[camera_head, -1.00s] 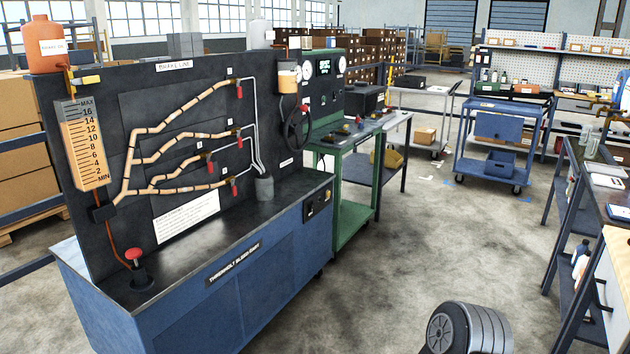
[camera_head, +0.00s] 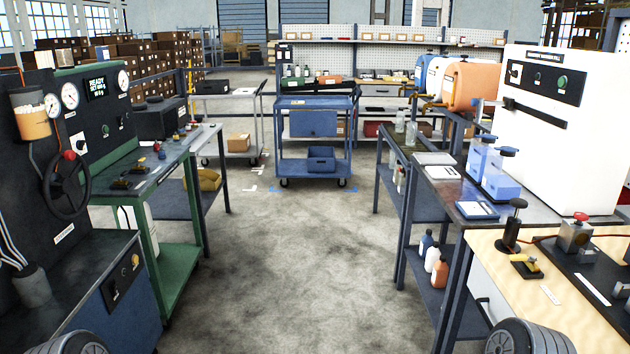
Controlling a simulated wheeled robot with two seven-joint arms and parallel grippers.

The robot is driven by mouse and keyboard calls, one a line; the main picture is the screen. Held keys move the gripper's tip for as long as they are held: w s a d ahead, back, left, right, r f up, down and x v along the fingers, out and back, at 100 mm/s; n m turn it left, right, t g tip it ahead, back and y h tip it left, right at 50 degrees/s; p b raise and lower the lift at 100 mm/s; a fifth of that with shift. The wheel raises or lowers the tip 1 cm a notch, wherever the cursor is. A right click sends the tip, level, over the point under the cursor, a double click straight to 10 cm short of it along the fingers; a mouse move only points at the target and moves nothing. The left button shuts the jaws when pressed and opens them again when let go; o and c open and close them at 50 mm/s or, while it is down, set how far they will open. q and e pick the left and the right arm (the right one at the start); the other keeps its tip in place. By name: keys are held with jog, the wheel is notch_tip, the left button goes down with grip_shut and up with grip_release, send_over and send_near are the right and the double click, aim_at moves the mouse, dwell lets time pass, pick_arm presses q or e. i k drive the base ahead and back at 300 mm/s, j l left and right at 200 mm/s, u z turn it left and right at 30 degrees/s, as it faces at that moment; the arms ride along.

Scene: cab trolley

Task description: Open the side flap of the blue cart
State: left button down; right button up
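The blue cart (camera_head: 315,172) stands on casters at the far end of the aisle, near the middle of the camera_head view. A blue flat panel (camera_head: 313,123), which looks like its side flap, hangs upright below the top shelf on the side facing me. A blue bin (camera_head: 321,158) sits on the lower shelf. Rounded grey parts of my own arms show at the bottom left and bottom right edges. Neither gripper's fingers are in view, and both are far from the cart.
The concrete aisle (camera_head: 290,260) to the cart is clear. On the left stand a blue bench (camera_head: 135,295) and a green table (camera_head: 185,250). On the right are a dark table (camera_head: 450,200) and a wooden-topped bench (camera_head: 500,262). A grey trolley (camera_head: 232,140) stands left of the cart.

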aim_at(302, 123)
jog(key=i+l, duration=0.1)
jog(key=i, duration=1.55)
jog(key=i+l, duration=0.1)
jog(key=i, duration=1.6)
jog(key=i+l, duration=0.1)
jog(key=i, duration=1.55)
jog(key=i+z, duration=0.1)
jog(key=i, duration=1.3)
jog(key=i+u, duration=0.15)
jog(key=u, duration=0.3)
jog(key=i+l+u, duration=0.1)
jog(key=u, duration=0.35)
jog(key=i+l+u, duration=0.35)
jog(key=i+l, duration=0.65)
